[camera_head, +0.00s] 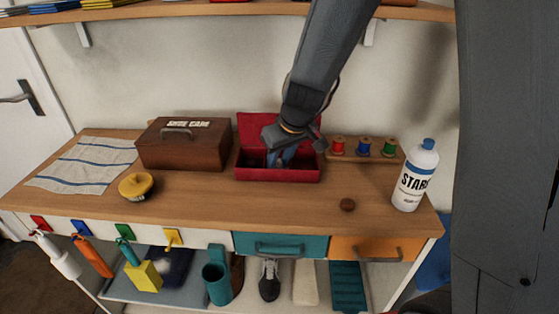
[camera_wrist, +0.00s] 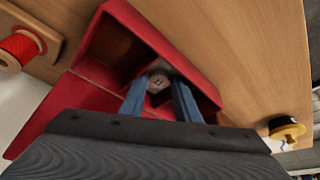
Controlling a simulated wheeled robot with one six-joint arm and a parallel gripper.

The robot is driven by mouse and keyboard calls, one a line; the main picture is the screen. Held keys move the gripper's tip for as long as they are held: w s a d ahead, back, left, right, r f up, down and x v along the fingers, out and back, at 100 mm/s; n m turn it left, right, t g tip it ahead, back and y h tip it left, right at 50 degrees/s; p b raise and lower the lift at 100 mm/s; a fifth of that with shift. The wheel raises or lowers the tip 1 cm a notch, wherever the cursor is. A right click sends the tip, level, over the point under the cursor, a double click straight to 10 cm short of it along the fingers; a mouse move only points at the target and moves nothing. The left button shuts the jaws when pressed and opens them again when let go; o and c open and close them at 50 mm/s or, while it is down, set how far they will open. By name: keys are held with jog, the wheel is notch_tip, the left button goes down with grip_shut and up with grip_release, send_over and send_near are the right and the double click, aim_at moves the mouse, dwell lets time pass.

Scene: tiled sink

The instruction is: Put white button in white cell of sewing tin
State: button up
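The sewing tin is the open red box (camera_head: 278,175) on the worktop, with its lid (camera_head: 252,130) raised at the back. It also shows in the wrist view, where its red wall (camera_wrist: 160,42) and a divider enclose dark cells. My gripper (camera_head: 278,163) reaches down into the tin. In the wrist view its two blue fingers (camera_wrist: 160,85) are on either side of a small pale, round button (camera_wrist: 158,82) and appear to touch its edges. The button is over or inside one cell; shadow hides its exact height and the cell's colour mark.
A brown shoe-care box (camera_head: 180,150) stands left of the tin, with a yellow round item (camera_head: 136,186) in front. Thread spools (camera_head: 363,147) and a starch bottle (camera_head: 414,178) are to the right.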

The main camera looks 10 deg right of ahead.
jog(key=shift+d+r+p, duration=0.1)
jog(key=shift+r+p, duration=0.3)
jog(key=shift+r, duration=0.05)
jog(key=v, duration=1.1)
jog(key=s+d+f+m+g, duration=0.1)
jog(key=s+d+f, duration=0.2)
jog(key=s, duration=0.2)
jog(key=s+d+f+m+g+h, duration=0.1)
jog(key=s+d+f+m, duration=0.1)
jog(key=s, duration=0.3)
jog(key=s+d+f+m+g+h, duration=0.1)
jog(key=s+d+f+m, duration=0.1)
jog(key=s+d+f, duration=0.2)
jog(key=shift+s+d+f+g, duration=0.15)
jog(key=shift+s+f+g, duration=0.15)
jog(key=shift+s+f, duration=0.4)
jog(key=shift+s+r, duration=0.15)
